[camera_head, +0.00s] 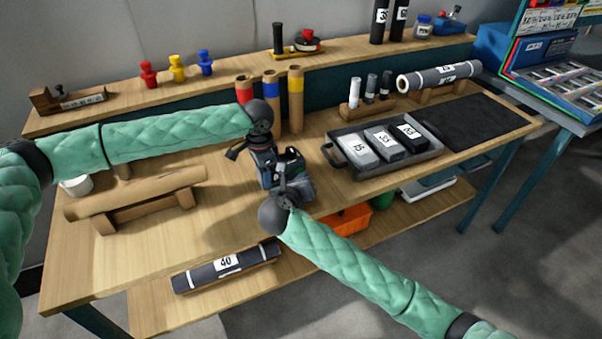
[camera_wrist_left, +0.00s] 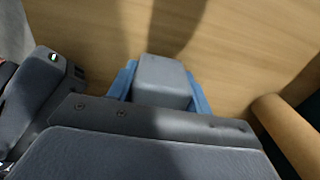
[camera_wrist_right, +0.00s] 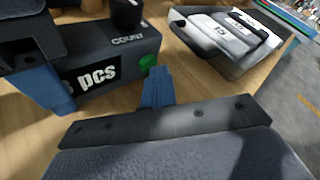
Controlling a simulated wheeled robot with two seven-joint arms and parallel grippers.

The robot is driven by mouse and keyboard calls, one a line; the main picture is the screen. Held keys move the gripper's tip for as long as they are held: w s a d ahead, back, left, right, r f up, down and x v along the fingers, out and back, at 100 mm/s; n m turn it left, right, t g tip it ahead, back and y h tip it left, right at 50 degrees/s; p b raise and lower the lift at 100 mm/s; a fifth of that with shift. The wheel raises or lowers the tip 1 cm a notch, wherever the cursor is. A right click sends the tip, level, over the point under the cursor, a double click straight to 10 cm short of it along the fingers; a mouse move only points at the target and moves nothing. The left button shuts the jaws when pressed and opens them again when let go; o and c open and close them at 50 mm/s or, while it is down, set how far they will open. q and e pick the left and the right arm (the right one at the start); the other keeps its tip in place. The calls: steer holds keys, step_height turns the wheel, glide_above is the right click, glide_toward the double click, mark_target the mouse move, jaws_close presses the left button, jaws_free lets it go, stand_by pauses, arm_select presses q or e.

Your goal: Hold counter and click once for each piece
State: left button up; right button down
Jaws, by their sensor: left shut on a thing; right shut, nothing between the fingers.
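The counter (camera_head: 296,187) is a dark box above the front middle of the bench. In the right wrist view the counter (camera_wrist_right: 112,62) shows a "pcs" display, a "COUNT" label, a black knob and a green button (camera_wrist_right: 148,63); the display's digit is partly hidden. My left gripper (camera_head: 266,165) is shut on the counter, its blue fingers around a grey block of it (camera_wrist_left: 163,82) in the left wrist view. My right gripper (camera_head: 287,190) is shut and empty. Its blue fingertips (camera_wrist_right: 158,85) are right by the green button; I cannot tell if they touch.
A tray (camera_head: 352,172) with three labelled blocks stands right of the counter, beside a black mat (camera_head: 480,122). A brown roll (camera_head: 135,193) lies on a stand at left. A dark roll (camera_head: 228,266) lies on the lower front shelf. Coloured-band tubes (camera_head: 296,100) stand behind.

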steer(key=shift+s+d, duration=0.4)
steer(key=shift+s, duration=0.4)
steer(key=shift+s+d, duration=0.4)
steer(key=shift+s, duration=0.35)
steer(key=shift+s+d, duration=0.4)
steer(key=shift+s, duration=0.3)
steer(key=shift+s+d, duration=0.4)
steer(key=shift+s, duration=0.35)
arm_select(q)
steer(key=o, duration=1.2)
step_height(320, 180, up, 12)
